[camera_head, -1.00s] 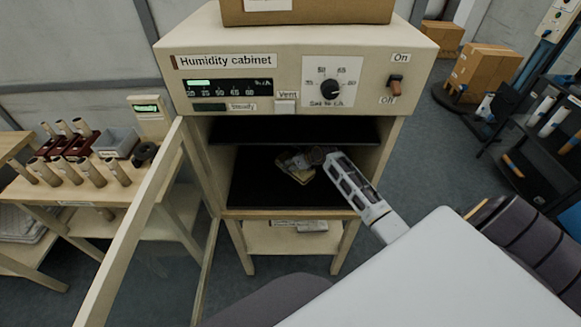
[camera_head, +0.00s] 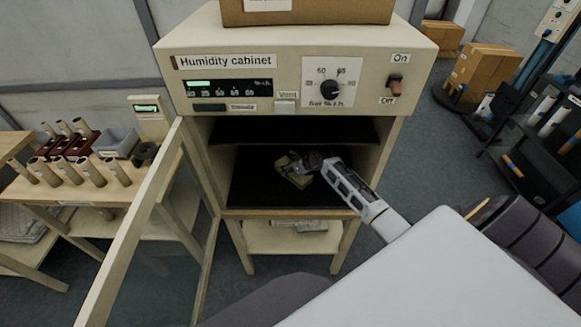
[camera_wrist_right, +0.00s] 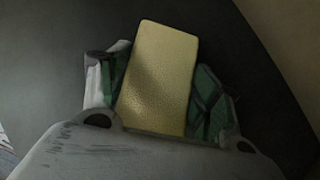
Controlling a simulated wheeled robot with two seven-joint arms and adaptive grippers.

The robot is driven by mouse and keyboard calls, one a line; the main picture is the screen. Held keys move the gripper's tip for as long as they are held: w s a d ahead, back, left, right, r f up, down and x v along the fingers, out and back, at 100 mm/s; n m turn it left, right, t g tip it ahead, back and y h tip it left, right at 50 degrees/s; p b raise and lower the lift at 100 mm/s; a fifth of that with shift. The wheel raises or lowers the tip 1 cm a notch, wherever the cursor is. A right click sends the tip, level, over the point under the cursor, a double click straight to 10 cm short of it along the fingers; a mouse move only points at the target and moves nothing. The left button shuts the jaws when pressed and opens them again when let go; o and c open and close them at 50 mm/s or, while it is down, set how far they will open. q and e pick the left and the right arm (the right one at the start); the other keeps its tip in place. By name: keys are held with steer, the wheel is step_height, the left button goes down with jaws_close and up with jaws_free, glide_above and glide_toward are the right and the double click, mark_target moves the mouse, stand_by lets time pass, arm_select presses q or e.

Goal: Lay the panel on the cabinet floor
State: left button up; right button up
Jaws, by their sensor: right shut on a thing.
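The humidity cabinet (camera_head: 183,130) stands in the middle with its glass door open to the left. My right gripper (camera_head: 301,167) reaches inside over the dark cabinet floor (camera_head: 262,188). It is shut on the yellowish panel (camera_head: 297,180). In the right wrist view the panel (camera_wrist_right: 160,78) sits between the two green-padded fingers of the gripper (camera_wrist_right: 160,95), with a dark surface behind it. I cannot tell whether the panel touches the cabinet floor. My left gripper is not in view.
A dark shelf (camera_head: 290,131) sits above my right gripper inside the cabinet. The open door frame (camera_head: 130,225) stands at the left. A side table (camera_head: 75,193) at the left holds several rolls, and a cardboard box (camera_head: 310,12) lies on top of the cabinet.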

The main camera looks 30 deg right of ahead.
stand_by(0.3)
steer(key=o, duration=0.7)
steer(key=shift+f, duration=0.1)
steer(key=shift+v, duration=1.95)
steer(key=shift+s+d+r, duration=0.1)
steer(key=shift+s+r, duration=0.4)
steer(key=shift+s, duration=0.05)
steer(key=shift+s+d+b, duration=0.1)
steer(key=shift+s+d, duration=0.35)
steer(key=shift+s, duration=1.45)
steer(key=shift+s+d+b, duration=0.15)
steer(key=shift+s+d, duration=0.3)
steer(key=shift+s, duration=1.4)
steer(key=shift+s+d+b, duration=0.1)
steer(key=shift+s+d, duration=0.35)
steer(key=shift+s, duration=1.45)
